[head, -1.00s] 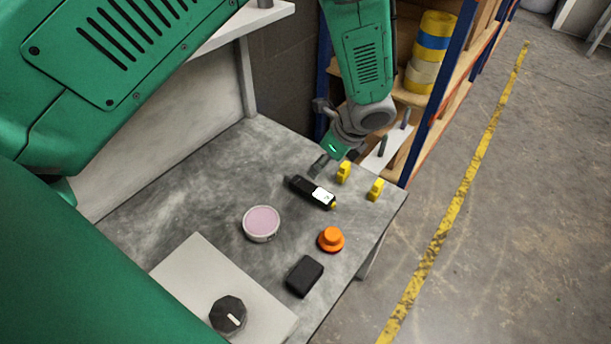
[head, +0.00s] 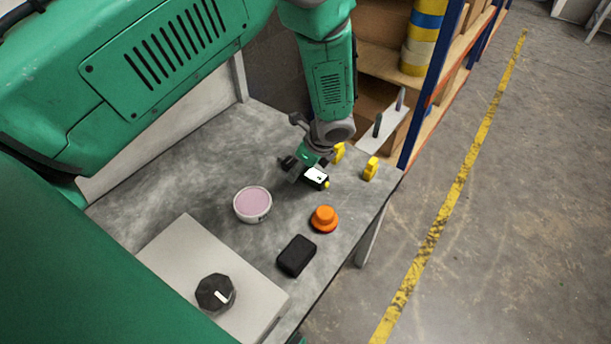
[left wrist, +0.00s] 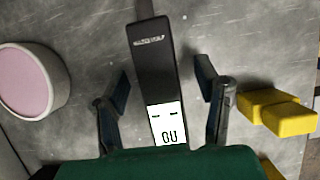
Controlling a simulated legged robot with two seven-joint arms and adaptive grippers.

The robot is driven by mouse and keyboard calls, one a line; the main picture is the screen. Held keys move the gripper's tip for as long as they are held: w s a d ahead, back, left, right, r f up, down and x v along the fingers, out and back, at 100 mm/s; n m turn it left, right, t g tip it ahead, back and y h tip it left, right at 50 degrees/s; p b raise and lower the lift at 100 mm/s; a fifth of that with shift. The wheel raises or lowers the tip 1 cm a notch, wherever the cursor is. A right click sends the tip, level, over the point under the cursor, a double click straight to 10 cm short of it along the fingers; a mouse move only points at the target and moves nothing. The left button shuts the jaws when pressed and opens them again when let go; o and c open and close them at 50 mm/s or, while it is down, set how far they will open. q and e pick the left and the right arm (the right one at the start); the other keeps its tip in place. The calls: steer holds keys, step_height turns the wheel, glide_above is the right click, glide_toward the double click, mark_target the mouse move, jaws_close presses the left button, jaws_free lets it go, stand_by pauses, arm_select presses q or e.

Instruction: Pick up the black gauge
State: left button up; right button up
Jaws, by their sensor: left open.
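The black gauge (head: 317,179), a slim dark bar with a white display, lies on the grey bench top, partly hidden by my left gripper in the head view. In the left wrist view the gauge (left wrist: 152,62) stands lengthwise in the picture, with its display at the lower end. My left gripper (head: 297,174) is over it, pointing down. In the left wrist view the left gripper (left wrist: 163,88) is open, with one finger on each side of the gauge and visible gaps between. My right gripper is not in view.
Near the gauge are a round pink-topped tin (head: 252,205), an orange knob-like piece (head: 324,219), a black box (head: 296,256) and two yellow pieces (head: 370,169). A pale box with a black dial (head: 215,293) sits at the front. Shelving (head: 432,110) stands behind the bench.

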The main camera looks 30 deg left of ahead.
arm_select(q)
steer(key=shift+a+f, duration=0.25)
steer(key=shift+a, duration=0.5)
steer(key=c, duration=1.3)
steer(key=shift+d+r, duration=0.15)
steer(key=shift+d, duration=0.45)
jaws_close()
steer(key=shift+r, duration=0.1)
steer(key=r+p, duration=0.3)
steer(key=r, duration=0.6)
steer(key=shift+a+r, duration=0.2)
steer(key=shift+d+r, duration=0.1)
steer(key=shift+r, duration=0.15)
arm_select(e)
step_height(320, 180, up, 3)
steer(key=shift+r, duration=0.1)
